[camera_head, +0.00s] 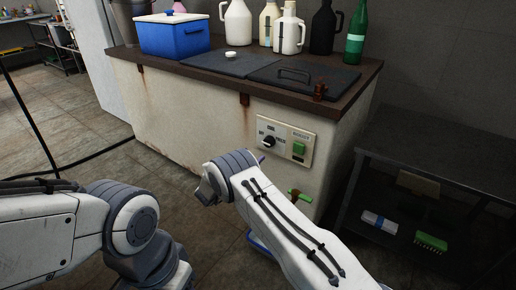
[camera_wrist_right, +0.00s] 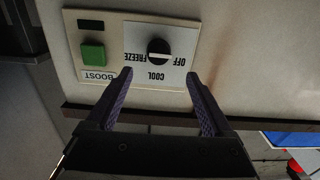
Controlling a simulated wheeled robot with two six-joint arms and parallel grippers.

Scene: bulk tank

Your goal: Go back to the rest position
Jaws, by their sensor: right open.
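The bulk tank (camera_head: 185,110) is a cream, rust-stained cabinet with a dark top. On its front is a control panel (camera_head: 286,140) with a black knob (camera_wrist_right: 158,52) and a green button (camera_wrist_right: 93,52) marked BOOST. The dial reads OFF, COOL and FREEZE, upside down in the right wrist view; I cannot tell which mark the knob points to. My right gripper (camera_wrist_right: 160,78) is open and empty, its fingertips in front of the panel on either side of the dial. In the head view my right wrist mostly hides it. My left arm shows, but not its gripper.
A blue cooler (camera_head: 174,38), white jugs (camera_head: 237,24) and a green bottle (camera_head: 356,35) stand on the tank top beside dark lids (camera_head: 302,76). A green-handled tap (camera_head: 299,195) is low on the front. A dark shelf (camera_head: 440,150) stands right.

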